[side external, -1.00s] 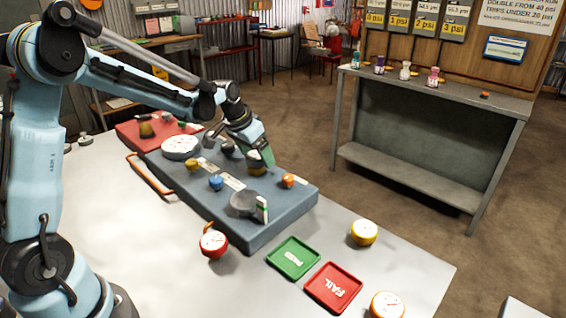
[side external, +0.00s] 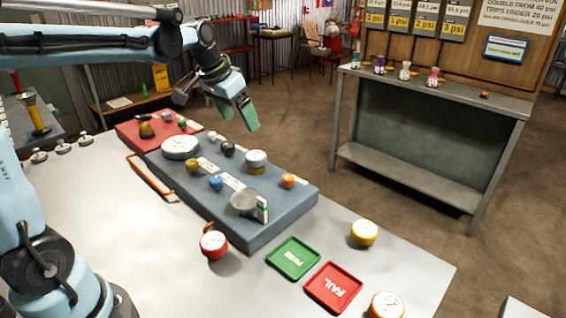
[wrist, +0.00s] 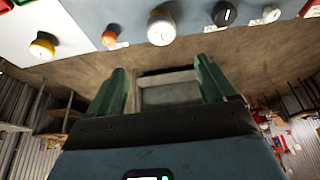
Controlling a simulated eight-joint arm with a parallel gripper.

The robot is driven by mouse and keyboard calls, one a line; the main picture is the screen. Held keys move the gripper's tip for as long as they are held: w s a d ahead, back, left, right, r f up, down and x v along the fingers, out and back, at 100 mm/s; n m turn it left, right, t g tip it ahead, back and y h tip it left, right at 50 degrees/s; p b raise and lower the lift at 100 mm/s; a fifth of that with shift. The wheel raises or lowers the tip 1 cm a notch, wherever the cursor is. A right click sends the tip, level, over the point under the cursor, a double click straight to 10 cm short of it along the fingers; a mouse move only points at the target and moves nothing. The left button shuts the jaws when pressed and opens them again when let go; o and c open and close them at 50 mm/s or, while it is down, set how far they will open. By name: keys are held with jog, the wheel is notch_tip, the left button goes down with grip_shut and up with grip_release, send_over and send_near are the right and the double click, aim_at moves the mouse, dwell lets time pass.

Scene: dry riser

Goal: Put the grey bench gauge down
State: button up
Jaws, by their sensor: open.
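The grey bench gauge (side external: 256,158), a squat grey-white round body over a brass-coloured base, sits upright on the blue-grey test block. It also shows near the top of the wrist view (wrist: 161,28). My gripper (side external: 235,110) is open and empty, raised above and behind the block, clear of the gauge. In the wrist view, its two green fingers (wrist: 160,85) stand wide apart with nothing between them.
The blue-grey block (side external: 285,207) also bears a large white dial (side external: 180,146), an orange knob (side external: 288,180) and a blue knob (side external: 216,183). A red gauge (side external: 213,244), green tray (side external: 293,258) and red tray (side external: 333,288) lie on the white bench.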

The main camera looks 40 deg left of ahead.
jog(key=s+d+f+t, duration=0.1)
jog(key=s+d+f, duration=0.2)
jog(key=s+d, duration=0.2)
jog(key=s+d+f+t, duration=0.1)
jog(key=s+d+f, duration=0.2)
jog(key=s, duration=0.6)
jog(key=d, duration=0.2)
jog(key=shift+d+t, duration=0.3)
